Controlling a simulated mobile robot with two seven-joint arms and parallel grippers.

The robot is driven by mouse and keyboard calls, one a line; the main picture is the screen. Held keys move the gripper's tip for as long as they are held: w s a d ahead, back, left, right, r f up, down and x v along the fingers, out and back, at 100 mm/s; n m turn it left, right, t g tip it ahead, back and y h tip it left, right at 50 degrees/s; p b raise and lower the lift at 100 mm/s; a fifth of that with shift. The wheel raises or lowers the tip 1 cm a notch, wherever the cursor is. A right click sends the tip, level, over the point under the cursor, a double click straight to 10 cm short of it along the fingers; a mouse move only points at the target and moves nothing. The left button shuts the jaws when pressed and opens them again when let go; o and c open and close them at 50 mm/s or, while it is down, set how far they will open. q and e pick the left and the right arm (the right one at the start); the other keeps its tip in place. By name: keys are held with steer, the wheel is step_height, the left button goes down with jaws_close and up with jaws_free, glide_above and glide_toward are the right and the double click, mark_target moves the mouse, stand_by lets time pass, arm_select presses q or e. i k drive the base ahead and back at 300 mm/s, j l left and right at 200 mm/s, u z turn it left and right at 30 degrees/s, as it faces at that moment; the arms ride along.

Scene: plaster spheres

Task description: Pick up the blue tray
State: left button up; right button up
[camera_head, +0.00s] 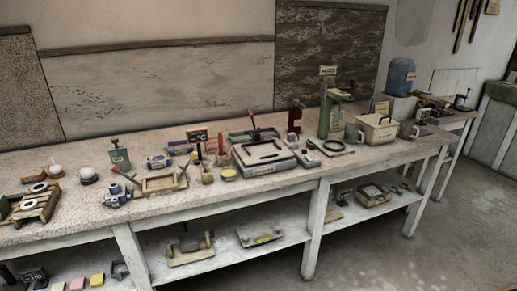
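A shallow tray (237,137) with a dull green-blue rim lies on the workbench near the middle. Its colour is hard to tell at this size, and its front is partly hidden. A flat grey-blue box (264,168) with a pale framed top stands right in front of it. I cannot tell for certain which of these is the blue tray. Neither of my grippers shows in the head view.
The long workbench (215,193) is cluttered. A green press (325,105), a beige box (378,130) and a blue jug (401,76) stand right of the tray. Small tools and a wooden frame (160,184) lie to its left. Open floor (400,255) is at lower right.

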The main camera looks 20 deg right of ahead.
mark_target(178, 148)
steer(key=i+u, duration=0.3)
steer(key=i, duration=0.2)
steer(key=i+u, duration=0.35)
steer(key=i, duration=0.15)
steer(key=i+l+u, duration=0.3)
steer(key=i, duration=0.15)
